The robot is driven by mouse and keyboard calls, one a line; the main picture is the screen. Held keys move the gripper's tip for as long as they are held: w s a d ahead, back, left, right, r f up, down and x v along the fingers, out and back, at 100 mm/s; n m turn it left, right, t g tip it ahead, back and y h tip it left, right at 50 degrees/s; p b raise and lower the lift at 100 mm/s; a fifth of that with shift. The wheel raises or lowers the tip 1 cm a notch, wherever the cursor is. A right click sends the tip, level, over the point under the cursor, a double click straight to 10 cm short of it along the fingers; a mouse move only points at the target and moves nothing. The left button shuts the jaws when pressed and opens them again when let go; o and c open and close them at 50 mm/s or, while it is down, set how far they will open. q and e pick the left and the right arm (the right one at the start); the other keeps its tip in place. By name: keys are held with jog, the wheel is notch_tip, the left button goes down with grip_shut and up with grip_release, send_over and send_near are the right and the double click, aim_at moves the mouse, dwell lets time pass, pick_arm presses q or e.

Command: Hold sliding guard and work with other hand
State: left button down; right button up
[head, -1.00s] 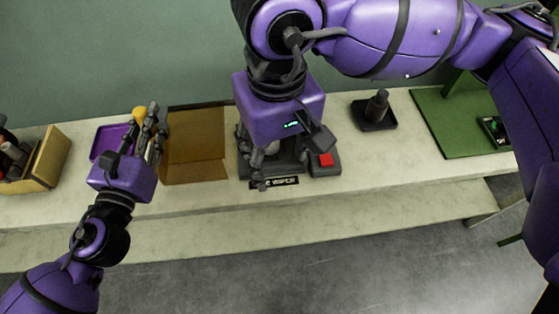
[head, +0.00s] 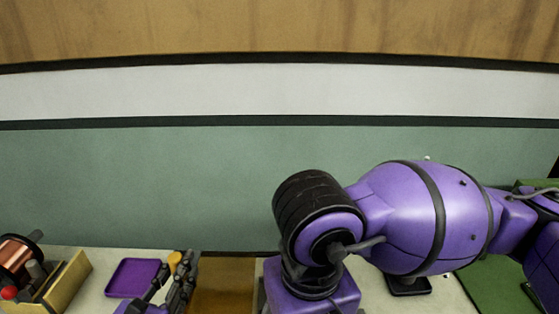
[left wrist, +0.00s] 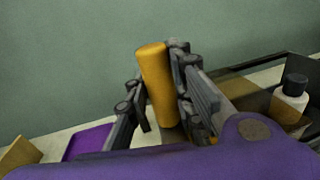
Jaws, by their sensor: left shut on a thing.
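My left gripper (head: 180,275) shows at the bottom of the head view, and its fingers are also in the left wrist view (left wrist: 160,95). It is shut on a yellow-orange cylinder (left wrist: 156,80), whose top shows in the head view (head: 174,261). An amber-brown panel (head: 224,287), perhaps the sliding guard, lies just right of this gripper. I cannot tell whether the cylinder is joined to it. My right arm comes in from the right with its wrist at the bottom; its gripper fingers are below the frame.
A purple tray (head: 133,278) lies left of my left gripper. A yellowish box (head: 66,283) with a copper spool (head: 15,254) stands at the far left. A white bottle with a dark cap (left wrist: 292,95) shows in the left wrist view. A green wall stands behind the bench.

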pick_arm(q)
jog(key=d, duration=1.6)
jog(key=shift+d, duration=0.3)
dwell(0.7)
jog(key=c, duration=1.4)
grip_release()
jog(key=shift+c, duration=0.2)
jog(key=shift+s, duration=0.1)
jog(key=s+a, duration=0.2)
jog(key=s, duration=0.9)
jog(key=shift+s+a, duration=0.15)
jog(key=shift+s, duration=0.2)
jog(key=shift+w, duration=0.1)
